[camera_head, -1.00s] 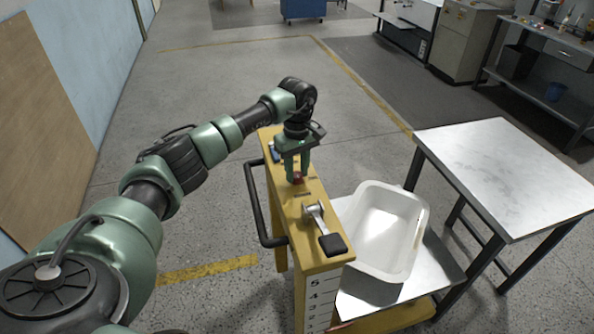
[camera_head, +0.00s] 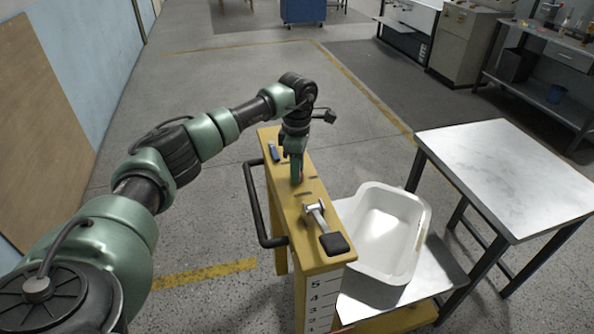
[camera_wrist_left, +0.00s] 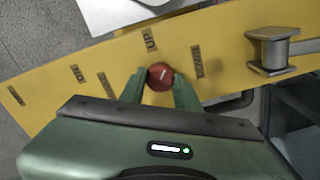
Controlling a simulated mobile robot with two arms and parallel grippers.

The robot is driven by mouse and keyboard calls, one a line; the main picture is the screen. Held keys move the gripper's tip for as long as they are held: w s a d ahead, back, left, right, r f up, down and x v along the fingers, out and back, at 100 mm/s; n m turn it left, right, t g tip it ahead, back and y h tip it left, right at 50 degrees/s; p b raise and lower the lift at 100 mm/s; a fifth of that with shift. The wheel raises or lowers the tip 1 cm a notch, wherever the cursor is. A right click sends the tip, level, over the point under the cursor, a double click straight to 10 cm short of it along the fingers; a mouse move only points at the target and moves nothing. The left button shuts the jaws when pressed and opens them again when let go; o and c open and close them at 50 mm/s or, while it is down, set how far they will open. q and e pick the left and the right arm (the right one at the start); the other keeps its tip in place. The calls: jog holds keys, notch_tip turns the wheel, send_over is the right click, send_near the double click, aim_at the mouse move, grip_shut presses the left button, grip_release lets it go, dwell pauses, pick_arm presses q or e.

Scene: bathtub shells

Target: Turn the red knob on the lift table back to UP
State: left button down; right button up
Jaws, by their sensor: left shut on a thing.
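The red knob (camera_wrist_left: 160,76) sits on the yellow top of the lift table (camera_head: 322,258). In the left wrist view it lies between the two green fingers of my left gripper (camera_wrist_left: 159,88), which is shut on it. The UP label (camera_wrist_left: 149,39) is just beyond the knob, and other dark labels lie on both sides. A pale mark shows on the knob, but I cannot tell exactly which label it points at. In the head view my left gripper (camera_head: 296,172) points down at the table top and hides most of the knob. My right gripper is not in view.
A lever with a black grip (camera_head: 333,243) is on the table top near the knob. A black handle bar (camera_head: 253,205) runs along the left side. A white tub shell (camera_head: 423,222) rests on the lift's metal platform, beside a steel-topped table (camera_head: 510,170).

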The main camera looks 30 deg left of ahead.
pick_arm(q)
jog(key=n, duration=0.3)
jog(key=shift+n, duration=2.3)
jog(key=shift+r, duration=0.1)
jog(key=c, duration=1)
grip_release()
notch_tip(320, 180, up, 7)
jog(key=shift+w+f+b, duration=0.1)
jog(key=shift+f+b, duration=0.05)
jog(key=shift+b, duration=0.9)
jog(key=shift+r, duration=0.5)
